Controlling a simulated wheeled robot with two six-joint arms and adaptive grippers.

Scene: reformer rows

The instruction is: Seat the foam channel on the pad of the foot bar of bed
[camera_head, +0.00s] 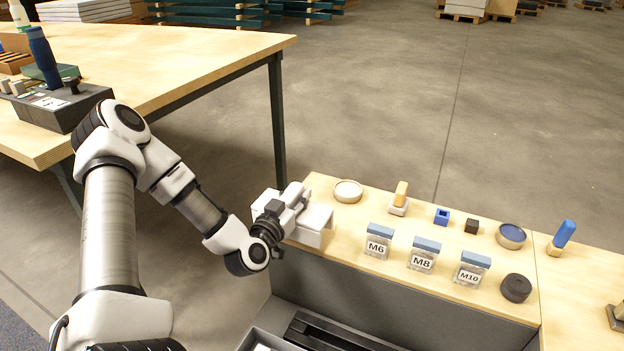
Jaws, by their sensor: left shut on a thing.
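My left gripper (291,199) is at the left end of the low wooden bench, shut on a white block-like piece (314,224). This piece looks like the foam channel. It is at the bench's left end; whether it rests on the top or is held just above it I cannot tell. The gripper and wrist hide its left part, and the fingertips are hard to make out. No foot bar or pad can be clearly made out. My right gripper is not in view.
The low bench (397,285) holds clear boxes marked M6 (378,242), M8 (424,256) and M10 (470,270), a round tin (348,191), a dark puck (516,288) and small blocks. Dark rails (325,333) lie below its front. A larger table (190,55) stands at left.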

